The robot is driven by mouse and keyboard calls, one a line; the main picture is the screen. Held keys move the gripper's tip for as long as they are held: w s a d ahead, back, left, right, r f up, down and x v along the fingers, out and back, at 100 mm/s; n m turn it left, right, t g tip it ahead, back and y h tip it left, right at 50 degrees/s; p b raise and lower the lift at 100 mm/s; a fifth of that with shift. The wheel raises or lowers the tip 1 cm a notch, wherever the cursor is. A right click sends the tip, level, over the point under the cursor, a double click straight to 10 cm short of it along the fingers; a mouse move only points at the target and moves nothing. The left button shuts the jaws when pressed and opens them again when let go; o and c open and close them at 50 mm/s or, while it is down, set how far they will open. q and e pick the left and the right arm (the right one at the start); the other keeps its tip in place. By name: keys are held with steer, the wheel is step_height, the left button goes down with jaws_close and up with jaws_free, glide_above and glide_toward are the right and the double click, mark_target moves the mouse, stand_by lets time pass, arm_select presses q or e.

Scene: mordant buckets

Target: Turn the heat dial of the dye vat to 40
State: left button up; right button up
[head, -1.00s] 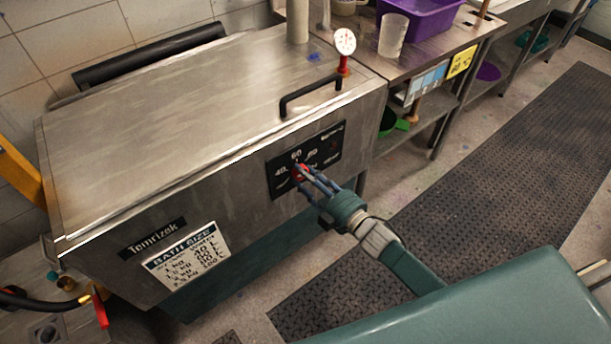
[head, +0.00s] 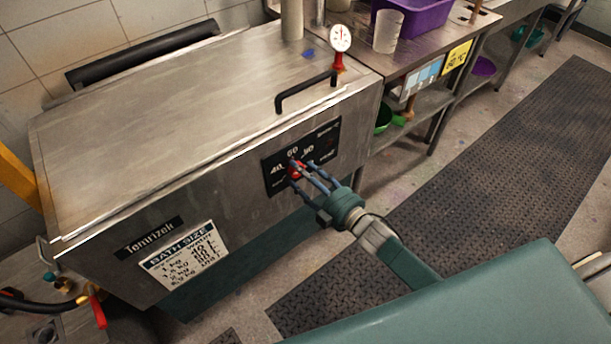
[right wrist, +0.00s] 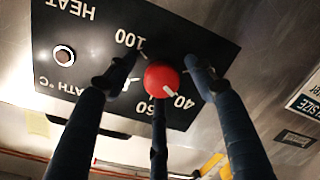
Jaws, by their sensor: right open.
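The dye vat (head: 160,130) is a large steel box with a flat lid. Its black heat panel (head: 333,136) is on the front face. The red round heat dial (right wrist: 160,77) has a white pointer mark. In the right wrist view, upside down, the mark points down and right, toward the printed 40 (right wrist: 183,102), with the 60 (right wrist: 157,113) beside it. My right gripper (head: 298,173) is in front of the panel, its three blue fingers open and spread around the dial, with gaps beside the side fingers. The lower finger lies close below the dial. My left gripper is out of view.
A black lid handle (head: 305,92) and a round white gauge (head: 340,38) are above the panel. A steel bench (head: 440,38) with a purple tub (head: 412,17) stands to the right. A dark rubber mat (head: 490,160) covers the clear floor.

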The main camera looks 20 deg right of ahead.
steer(key=v, duration=1.2)
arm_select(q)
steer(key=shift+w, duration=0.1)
arm_select(e)
steer(key=shift+d, duration=0.1)
